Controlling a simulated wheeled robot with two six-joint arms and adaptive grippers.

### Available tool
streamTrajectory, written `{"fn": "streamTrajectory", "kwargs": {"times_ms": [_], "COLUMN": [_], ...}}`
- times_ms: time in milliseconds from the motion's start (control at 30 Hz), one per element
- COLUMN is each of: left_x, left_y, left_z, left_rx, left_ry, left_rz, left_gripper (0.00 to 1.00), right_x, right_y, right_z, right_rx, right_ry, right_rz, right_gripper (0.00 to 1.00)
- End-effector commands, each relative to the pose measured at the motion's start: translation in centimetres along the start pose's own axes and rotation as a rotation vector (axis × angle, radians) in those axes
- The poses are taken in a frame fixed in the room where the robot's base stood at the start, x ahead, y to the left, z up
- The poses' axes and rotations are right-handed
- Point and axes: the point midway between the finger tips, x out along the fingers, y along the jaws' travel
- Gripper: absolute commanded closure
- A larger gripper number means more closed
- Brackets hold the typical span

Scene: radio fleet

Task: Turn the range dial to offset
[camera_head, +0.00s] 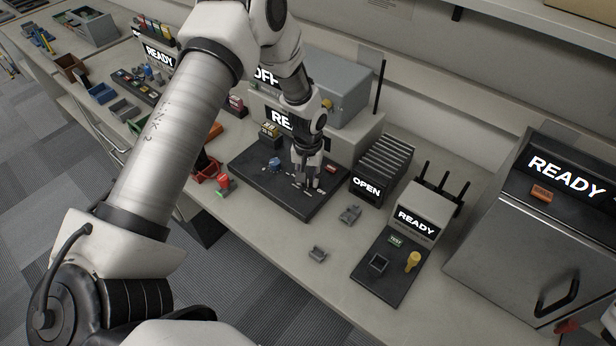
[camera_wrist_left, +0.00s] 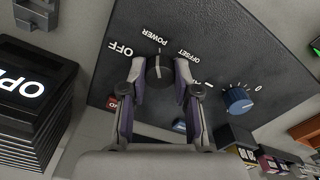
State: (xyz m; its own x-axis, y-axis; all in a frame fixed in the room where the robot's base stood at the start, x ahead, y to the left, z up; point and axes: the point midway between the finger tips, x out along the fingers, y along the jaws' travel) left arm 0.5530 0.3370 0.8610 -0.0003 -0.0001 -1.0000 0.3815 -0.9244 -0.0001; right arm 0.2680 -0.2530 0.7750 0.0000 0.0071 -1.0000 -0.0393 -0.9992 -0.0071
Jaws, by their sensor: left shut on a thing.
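The range dial (camera_wrist_left: 159,72) is a black knob on a dark panel (camera_head: 258,180). In the left wrist view the labels OFF, POWER and OFFSET stand around it, upside down. A white mark on the knob points up, roughly at POWER. My left gripper (camera_head: 307,187) is over the right part of the panel in the head view. In the left wrist view its fingers (camera_wrist_left: 159,80) are shut on the dial, one on each side. The dial is mostly hidden by the fingers in the head view. My right gripper is not in view.
A blue knob (camera_wrist_left: 238,100) sits on the same panel, beside the gripper. A ribbed black unit reading OPEN (camera_head: 367,187) stands close on the right. Small grey parts (camera_head: 318,255) lie on the bench in front. A READY device (camera_head: 417,222) with a yellow knob is farther right.

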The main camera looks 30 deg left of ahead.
Motion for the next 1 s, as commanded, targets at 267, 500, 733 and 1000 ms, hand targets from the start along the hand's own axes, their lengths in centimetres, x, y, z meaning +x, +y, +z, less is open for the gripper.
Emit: {"fn": "streamTrajectory", "kwargs": {"times_ms": [267, 500, 733, 1000], "left_x": [0.1, 0.1, 0.1, 0.0], "left_y": [0.0, -0.1, -0.1, -0.2], "left_z": [-0.1, -0.1, -0.1, -0.1], "left_rx": [0.259, 0.487, 0.705, 0.944], "left_ry": [0.002, 0.002, 0.002, 0.001], "left_rz": [0.0, 0.0, 0.0, 0.0], "left_gripper": [1.0, 1.0, 1.0, 1.0], "right_x": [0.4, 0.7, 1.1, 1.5], "right_y": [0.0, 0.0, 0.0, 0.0], "right_z": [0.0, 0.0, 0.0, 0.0], "right_rx": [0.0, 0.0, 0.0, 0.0], "right_ry": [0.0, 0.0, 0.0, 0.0], "right_rz": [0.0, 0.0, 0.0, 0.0], "right_gripper": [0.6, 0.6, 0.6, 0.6]}}
